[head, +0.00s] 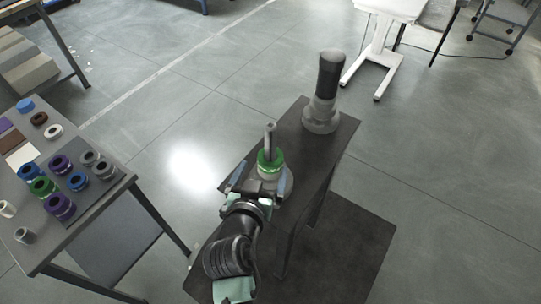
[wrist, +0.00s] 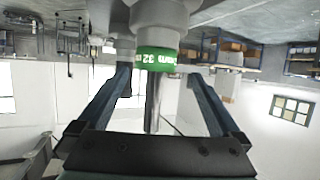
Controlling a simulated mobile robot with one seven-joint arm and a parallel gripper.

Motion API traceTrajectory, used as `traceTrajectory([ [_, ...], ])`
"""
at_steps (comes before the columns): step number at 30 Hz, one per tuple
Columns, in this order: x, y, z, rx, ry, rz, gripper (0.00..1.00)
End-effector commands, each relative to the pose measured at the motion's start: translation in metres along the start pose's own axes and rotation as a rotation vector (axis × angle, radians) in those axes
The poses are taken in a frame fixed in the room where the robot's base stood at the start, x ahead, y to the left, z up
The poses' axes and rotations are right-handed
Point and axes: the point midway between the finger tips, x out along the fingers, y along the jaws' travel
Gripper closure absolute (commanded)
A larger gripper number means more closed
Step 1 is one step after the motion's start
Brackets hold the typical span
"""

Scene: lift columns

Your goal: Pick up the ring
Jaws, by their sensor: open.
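A green ring (head: 270,160) sits around an upright grey post (head: 270,134) on the dark narrow table. The ring, with white lettering on its side, also shows in the wrist view (wrist: 157,59), where the picture looks upside down. My gripper (head: 261,180) is open on the near side of the post. In the wrist view its two fingers (wrist: 160,82) lie to either side of the post, with the tips close to the ring's level. I cannot tell whether the fingers touch the ring.
A taller grey column with a dark upper part (head: 330,78) stands behind the post on the same table (head: 340,133). A side table (head: 105,200) at left holds several coloured rings. The floor (head: 430,150) to the right is clear; a white-legged table (head: 378,60) stands farther back.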

Motion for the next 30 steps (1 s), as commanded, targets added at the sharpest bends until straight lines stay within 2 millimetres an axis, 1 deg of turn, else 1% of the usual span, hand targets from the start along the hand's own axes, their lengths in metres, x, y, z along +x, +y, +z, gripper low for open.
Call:
traceTrajectory([
  [3,0.009,0.0,-0.001,0.001,0.001,0.0,0.0],
  [8,0.015,0.001,-0.002,0.002,0.0,0.001,0.0],
  [15,0.042,0.007,-0.006,0.002,0.0,0.001,0.0],
  [19,0.056,0.006,-0.004,0.001,0.001,0.0,0.0],
  [24,0.063,0.006,-0.003,0.001,0.001,0.0,0.0],
  [30,0.063,0.006,-0.003,0.001,0.001,0.0,0.0],
])
